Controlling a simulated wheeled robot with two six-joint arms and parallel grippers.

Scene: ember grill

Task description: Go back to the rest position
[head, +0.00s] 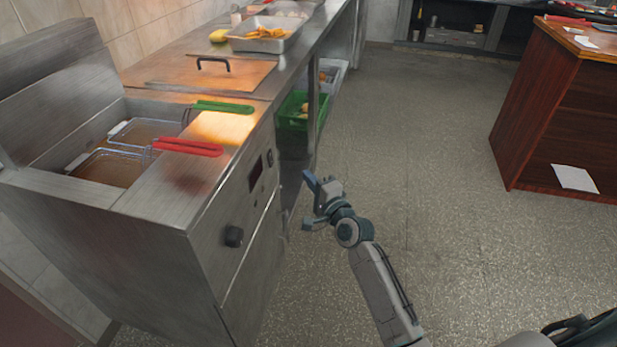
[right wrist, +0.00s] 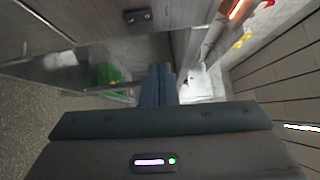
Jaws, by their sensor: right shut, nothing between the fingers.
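My right gripper (head: 308,202) shows in the head view in front of the fryer, to the right of its front panel and over the floor. In the right wrist view its two fingers (right wrist: 158,84) are together with nothing between them. The steel fryer (head: 165,200) stands at the left, with a red-handled basket (head: 187,147) and a green-handled basket (head: 222,107) in its wells. A visible gap of floor lies between the arm and the fryer front. My left gripper is not in view.
A steel counter (head: 170,68) runs behind the fryer, with a metal tray (head: 265,38) of yellow food. A green crate (head: 292,112) sits under it. A brown wooden counter (head: 560,110) stands at the right. The speckled floor (head: 430,150) between is clear.

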